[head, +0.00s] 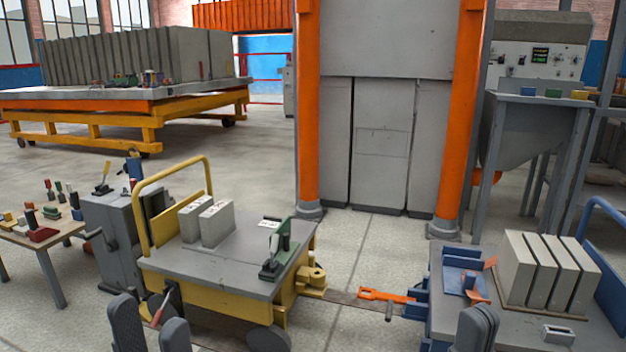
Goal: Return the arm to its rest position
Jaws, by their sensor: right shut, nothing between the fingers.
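My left gripper (149,310) shows at the bottom left, its two dark fingers standing upright and apart with nothing held between them. It is in front of the near left corner of the yellow cart. A red-handled tool (160,307) shows behind the gap between the fingers. My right gripper (476,322) shows at the bottom right, its dark fingers together and empty, in front of the grey bench with blue fittings. Both arms are mostly out of view below the picture.
The yellow cart (215,268) carries two grey blocks (206,222) and a green clamp (279,250). An orange bar (385,295) lies between cart and bench. The bench (520,325) holds several pale slabs (548,270). A small tool table (35,237) stands left. Floor (360,335) shows between the grippers.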

